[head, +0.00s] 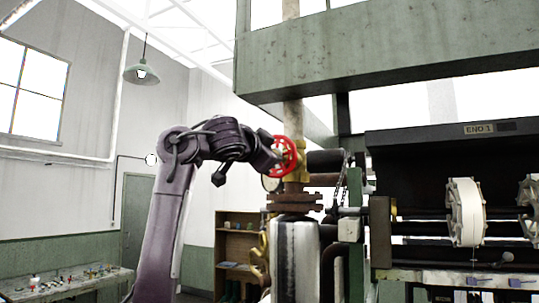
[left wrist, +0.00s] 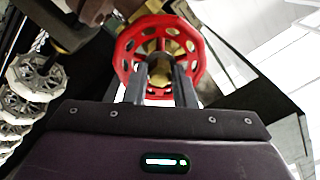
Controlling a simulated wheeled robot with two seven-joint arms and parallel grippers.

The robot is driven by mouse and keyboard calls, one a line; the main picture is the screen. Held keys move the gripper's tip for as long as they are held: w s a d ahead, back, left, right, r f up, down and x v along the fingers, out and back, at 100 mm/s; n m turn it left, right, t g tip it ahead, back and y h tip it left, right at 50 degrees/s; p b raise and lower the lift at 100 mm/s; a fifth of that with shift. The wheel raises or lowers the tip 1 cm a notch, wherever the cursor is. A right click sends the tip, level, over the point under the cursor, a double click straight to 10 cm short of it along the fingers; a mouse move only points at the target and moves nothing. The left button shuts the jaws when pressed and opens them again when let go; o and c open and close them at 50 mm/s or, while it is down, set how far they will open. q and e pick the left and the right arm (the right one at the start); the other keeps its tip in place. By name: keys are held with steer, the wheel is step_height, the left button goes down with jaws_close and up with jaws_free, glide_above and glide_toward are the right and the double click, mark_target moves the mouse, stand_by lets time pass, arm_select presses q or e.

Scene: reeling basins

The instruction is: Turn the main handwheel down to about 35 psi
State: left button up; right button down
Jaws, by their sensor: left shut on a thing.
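The red main handwheel (head: 285,155) sits on a brass valve on the vertical pipe in the middle of the head view. In the left wrist view the handwheel (left wrist: 128,45) faces me, with its brass hub behind the fingers. My left gripper (head: 273,157) is at the wheel, its arm coming in from the left. In the left wrist view the gripper's two fingers (left wrist: 158,82) reach onto the wheel and are shut on it. A round gauge (head: 270,183) shows partly below the wheel; its reading is too small to tell. My right gripper is not in view.
Reeling machinery with white reels (head: 466,212) stands at the right. A green overhead beam (head: 390,60) crosses above. A rusty flange (head: 295,203) is just below the valve. A wooden shelf (head: 237,245) and a cluttered bench (head: 75,283) stand at the left and back.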

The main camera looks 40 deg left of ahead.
arm_select(q)
steer(key=o, duration=0.6)
steer(key=shift+o, duration=1.3)
steer(key=shift+w, duration=0.15)
steer(key=b+v, duration=0.4)
steer(key=v, duration=0.3)
steer(key=shift+a, duration=0.1)
